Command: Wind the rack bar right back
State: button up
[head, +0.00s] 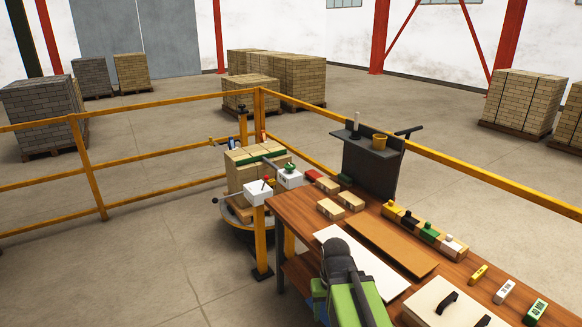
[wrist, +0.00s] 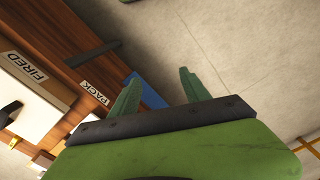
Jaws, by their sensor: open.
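My gripper (wrist: 158,88) shows in the wrist view with its two green fingers apart and nothing between them. It points past the wooden table edge over grey floor, clear of the press. The brick press (head: 252,178) stands beyond the table's far left corner in the head view. It has a pale block body, a green strip (head: 262,155) across its top and a dark handle low on its left. White boxes with a red-and-yellow knob (head: 268,181) and a green knob (head: 290,168) stand before it. I cannot tell which part is the rack bar.
The wooden table (head: 285,205) carries loose bricks (head: 331,208), coloured blocks (head: 429,232), a brown board (head: 392,247) and a lidded box (head: 447,300). A black upright panel (head: 368,168) stands at its back. A yellow rail (head: 330,131) runs behind.

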jog(key=o, duration=0.9)
jog(key=shift+s, duration=0.1)
